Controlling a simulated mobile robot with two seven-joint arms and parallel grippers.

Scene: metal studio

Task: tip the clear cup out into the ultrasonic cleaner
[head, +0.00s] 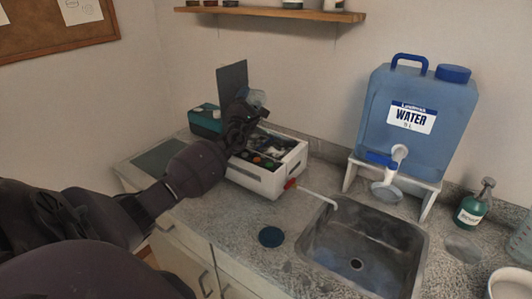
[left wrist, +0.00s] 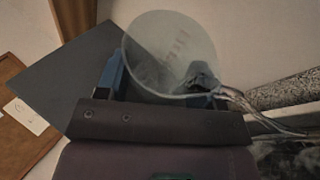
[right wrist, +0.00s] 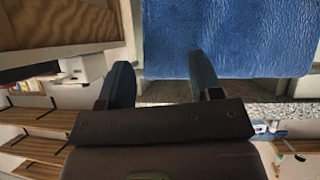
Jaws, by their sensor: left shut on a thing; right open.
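The clear cup (head: 257,97) is in my left gripper (head: 243,120), tilted above the ultrasonic cleaner. In the left wrist view the left gripper (left wrist: 165,92) is shut on the cup (left wrist: 165,50), and a shiny clear stream (left wrist: 250,108) runs from its rim to the right. The ultrasonic cleaner (head: 252,180) is a white box on the counter with its dark lid (head: 232,84) up. My right gripper (right wrist: 165,82) is open and empty near a blue surface (right wrist: 230,40).
A sink (head: 365,240) lies to the right of the cleaner, with a pale pipe (head: 318,196) leading towards it. A blue water container (head: 415,115) stands on a white stand behind. A dark blue round disc (head: 271,237) lies on the counter. A green bottle (head: 473,208) is at right.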

